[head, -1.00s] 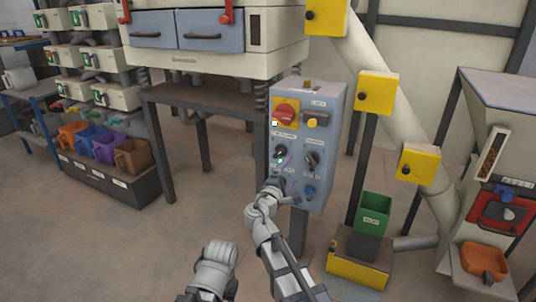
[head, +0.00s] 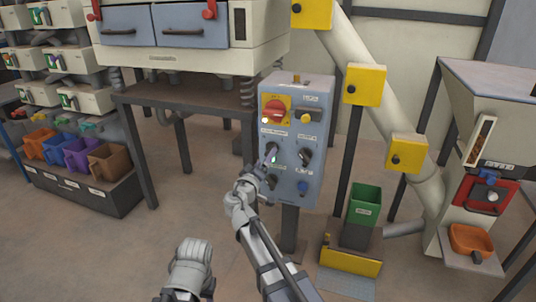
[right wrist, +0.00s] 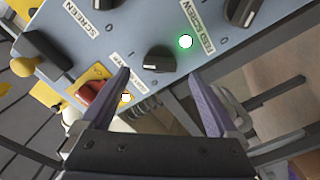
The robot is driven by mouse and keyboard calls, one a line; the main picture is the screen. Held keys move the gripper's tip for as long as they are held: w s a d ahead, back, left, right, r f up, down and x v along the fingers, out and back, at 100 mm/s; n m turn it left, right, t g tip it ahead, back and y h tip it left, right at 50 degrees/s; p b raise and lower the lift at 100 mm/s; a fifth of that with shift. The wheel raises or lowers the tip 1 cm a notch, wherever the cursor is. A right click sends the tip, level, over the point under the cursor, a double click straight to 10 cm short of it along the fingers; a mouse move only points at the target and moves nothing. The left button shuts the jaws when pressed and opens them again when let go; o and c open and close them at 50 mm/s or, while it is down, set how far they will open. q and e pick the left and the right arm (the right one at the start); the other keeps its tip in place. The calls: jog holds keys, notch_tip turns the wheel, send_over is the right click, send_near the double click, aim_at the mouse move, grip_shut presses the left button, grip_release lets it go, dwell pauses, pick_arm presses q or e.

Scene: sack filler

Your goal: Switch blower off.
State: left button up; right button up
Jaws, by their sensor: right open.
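The grey control panel (head: 317,140) stands in the middle of the head view. Its upper-left black knob (right wrist: 159,59) lies between and ahead of my right gripper's purple fingers in the wrist view. That knob's label is partly covered by a finger, so I cannot read it. A green lamp (right wrist: 185,41) glows beside the knob, near the FEED SCREW label (right wrist: 208,32). My right gripper (head: 268,158) is open at the panel; I cannot tell whether its fingers touch the knob. My left gripper is not in view.
A red switch (head: 275,108) on a yellow plate and a yellow-tipped switch (head: 306,116) sit above. The SCREEN knob (head: 305,156) and a blue button (head: 303,187) are on the right. A green bin (head: 364,204) stands right of the panel; open floor lies left.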

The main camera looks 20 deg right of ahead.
jog(key=x, duration=0.4)
jog(key=shift+w+d, duration=0.2)
jog(key=shift+w, duration=0.1)
jog(key=c, duration=1.4)
